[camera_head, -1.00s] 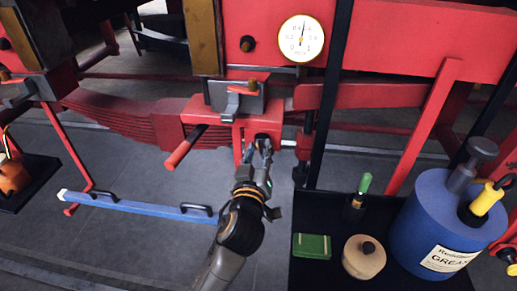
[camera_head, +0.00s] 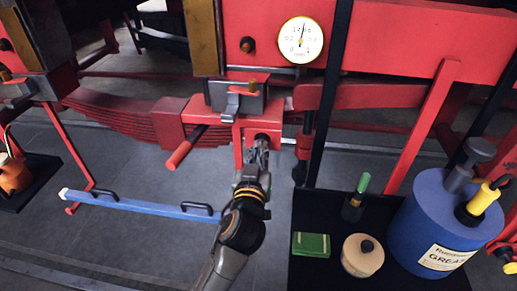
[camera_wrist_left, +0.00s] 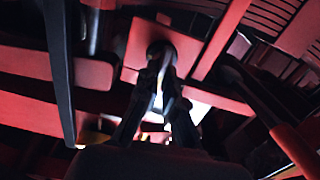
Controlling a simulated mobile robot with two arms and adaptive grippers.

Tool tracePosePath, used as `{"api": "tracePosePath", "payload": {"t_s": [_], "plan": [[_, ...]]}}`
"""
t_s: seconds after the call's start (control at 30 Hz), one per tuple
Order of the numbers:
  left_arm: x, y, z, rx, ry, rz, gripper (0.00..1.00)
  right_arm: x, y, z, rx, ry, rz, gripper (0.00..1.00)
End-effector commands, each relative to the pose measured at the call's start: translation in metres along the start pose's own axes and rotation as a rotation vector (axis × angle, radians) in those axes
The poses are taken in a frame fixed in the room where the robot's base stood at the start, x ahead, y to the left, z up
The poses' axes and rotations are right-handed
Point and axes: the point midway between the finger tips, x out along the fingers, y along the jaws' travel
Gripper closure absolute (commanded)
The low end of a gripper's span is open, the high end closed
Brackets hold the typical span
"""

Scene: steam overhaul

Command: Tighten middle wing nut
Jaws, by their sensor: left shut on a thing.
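My left gripper (camera_head: 259,147) reaches up from below to the underside of the red bracket (camera_head: 240,128) in the middle of the head view. Its fingers are shut on a small dark piece, the wing nut, mostly hidden between and behind the fingertips. In the left wrist view the dark wing nut (camera_wrist_left: 160,47) shows at the fingertips, against a red block (camera_wrist_left: 135,42). The fingers (camera_wrist_left: 158,88) lie close together at their tips. The wing nut's wings and thread cannot be made out. My right gripper is not in view.
A red handle (camera_head: 185,148) sticks out left of my gripper. A black post (camera_head: 329,95) stands to its right. A black tray (camera_head: 305,272) holds a blue grease can (camera_head: 415,235), a green box (camera_head: 311,244) and a beige pot (camera_head: 362,256). A blue bar (camera_head: 140,206) lies left.

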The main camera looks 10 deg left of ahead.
Motion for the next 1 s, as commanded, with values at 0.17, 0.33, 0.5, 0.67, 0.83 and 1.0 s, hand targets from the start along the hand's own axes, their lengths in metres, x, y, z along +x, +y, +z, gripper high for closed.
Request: {"api": "tracePosePath", "payload": {"t_s": [0.17, 0.33, 0.5, 0.67, 0.83, 1.0], "plan": [[0.0, 0.001, -0.003, 0.168, 0.002, -0.001, 1.0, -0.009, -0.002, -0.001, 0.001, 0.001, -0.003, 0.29], [0.001, 0.002, -0.003, 0.331, 0.003, -0.001, 1.0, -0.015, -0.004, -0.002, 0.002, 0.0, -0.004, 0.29], [0.001, 0.003, -0.003, 0.492, 0.004, -0.001, 1.0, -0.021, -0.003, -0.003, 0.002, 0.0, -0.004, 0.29], [0.001, 0.004, -0.003, 0.645, 0.003, -0.001, 1.0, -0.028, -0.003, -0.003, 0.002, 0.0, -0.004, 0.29], [0.001, 0.005, -0.002, 0.806, 0.005, -0.001, 1.0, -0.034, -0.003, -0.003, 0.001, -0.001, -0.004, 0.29], [0.001, 0.006, -0.001, 0.968, 0.005, -0.001, 1.0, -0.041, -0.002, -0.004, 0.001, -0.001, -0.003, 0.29]]}}
